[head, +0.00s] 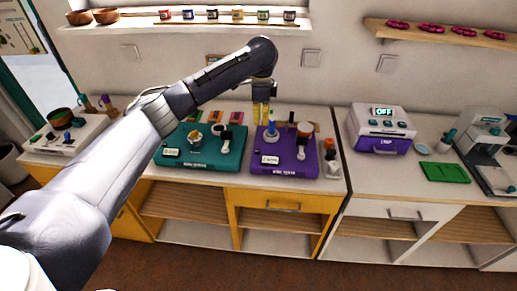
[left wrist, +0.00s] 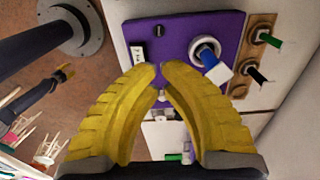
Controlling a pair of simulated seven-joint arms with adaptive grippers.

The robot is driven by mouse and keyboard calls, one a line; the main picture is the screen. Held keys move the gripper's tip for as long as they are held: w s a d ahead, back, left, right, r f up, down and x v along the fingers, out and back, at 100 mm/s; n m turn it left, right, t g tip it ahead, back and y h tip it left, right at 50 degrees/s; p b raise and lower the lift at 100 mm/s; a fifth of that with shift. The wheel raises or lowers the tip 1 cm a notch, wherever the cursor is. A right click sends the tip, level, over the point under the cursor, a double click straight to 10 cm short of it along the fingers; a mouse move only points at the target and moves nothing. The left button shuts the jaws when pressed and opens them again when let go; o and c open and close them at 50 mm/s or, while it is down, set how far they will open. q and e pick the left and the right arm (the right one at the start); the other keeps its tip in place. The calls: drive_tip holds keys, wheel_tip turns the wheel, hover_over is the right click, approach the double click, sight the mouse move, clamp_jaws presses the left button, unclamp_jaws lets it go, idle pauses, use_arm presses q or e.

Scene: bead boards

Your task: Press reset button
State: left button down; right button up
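A purple board (head: 262,163) with a label lies on the counter; it fills the upper middle of the left wrist view (left wrist: 185,35). No part is clearly marked as reset. A small dark knob (left wrist: 159,31) and a silver knob (left wrist: 162,96) show on it. My left gripper (head: 261,122) points down over the board's back part. Its yellow fingers (left wrist: 159,70) come together at the tips with nothing seen between them. I cannot tell whether they touch the board. In the left wrist view, what seems to be my right gripper (left wrist: 45,88) is small and dark at the left.
A teal board (head: 228,166) lies left of the purple one. A white and purple machine (head: 380,128) reading OFF stands at right, beside a green tray (head: 445,172).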

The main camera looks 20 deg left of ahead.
sight(261, 153)
idle(0.4)
use_arm(q)
wheel_tip(261, 153, down, 14)
idle(0.7)
drive_tip(key=shift+s+f, duration=0.15)
drive_tip(key=shift+f, duration=0.75)
wheel_tip(261, 153, up, 15)
drive_tip(key=shift+f, duration=0.2)
idle(0.4)
